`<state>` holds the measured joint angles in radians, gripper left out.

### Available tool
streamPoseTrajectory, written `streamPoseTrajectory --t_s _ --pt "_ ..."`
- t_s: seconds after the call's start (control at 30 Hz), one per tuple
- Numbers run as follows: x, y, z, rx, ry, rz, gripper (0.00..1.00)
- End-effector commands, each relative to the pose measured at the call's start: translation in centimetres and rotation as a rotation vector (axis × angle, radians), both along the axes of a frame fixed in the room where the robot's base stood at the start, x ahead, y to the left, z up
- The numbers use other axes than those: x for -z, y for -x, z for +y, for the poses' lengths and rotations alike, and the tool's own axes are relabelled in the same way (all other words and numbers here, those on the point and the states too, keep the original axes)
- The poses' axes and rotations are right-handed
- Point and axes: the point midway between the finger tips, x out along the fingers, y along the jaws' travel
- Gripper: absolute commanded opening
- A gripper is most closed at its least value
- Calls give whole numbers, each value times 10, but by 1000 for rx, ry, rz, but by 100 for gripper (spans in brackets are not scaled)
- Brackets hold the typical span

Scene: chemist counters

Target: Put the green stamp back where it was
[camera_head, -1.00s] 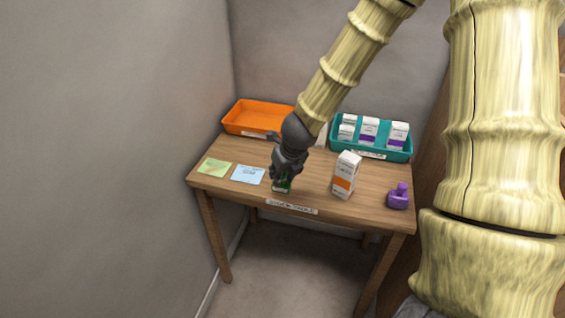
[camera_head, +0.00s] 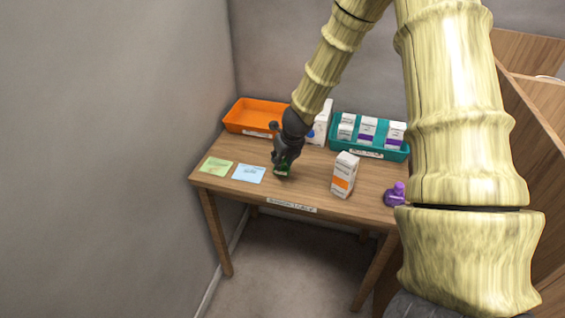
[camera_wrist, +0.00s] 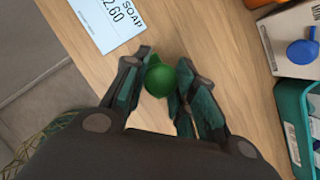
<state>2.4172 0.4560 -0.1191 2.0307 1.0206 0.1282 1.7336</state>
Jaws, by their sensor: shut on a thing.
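The green stamp (camera_wrist: 160,78) is between the fingers of my gripper (camera_wrist: 163,85), which is shut on it, in the wrist view. In the head view the green stamp (camera_head: 283,170) shows only partly below my gripper (camera_head: 284,163), at the table's left middle, just right of the blue card. Whether the stamp touches the table or hangs just above it I cannot tell. A purple stamp (camera_head: 394,195) stands at the table's right front, partly behind my arm.
A blue card (camera_head: 249,173) and a green card (camera_head: 216,166) lie at the left. A white-orange box (camera_head: 344,175) stands right of my gripper. An orange tray (camera_head: 243,128), a white box (camera_head: 318,128) and a teal tray of boxes (camera_head: 366,154) line the back. Wood (camera_head: 310,178) between is bare.

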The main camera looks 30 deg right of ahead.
Motion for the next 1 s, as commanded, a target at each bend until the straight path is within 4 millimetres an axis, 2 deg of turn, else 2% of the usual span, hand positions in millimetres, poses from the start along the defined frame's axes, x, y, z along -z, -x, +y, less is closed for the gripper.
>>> streamPoseTrajectory --t_s 0.17,0.57,0.6,0.7,1.0 --pt "15 0 0 0 0 0 12" --pt "20 0 0 -1 1 0 12" --pt "20 0 0 -1 1 0 31" --pt "19 0 0 -1 1 0 49" --pt "19 0 0 -1 1 0 49"
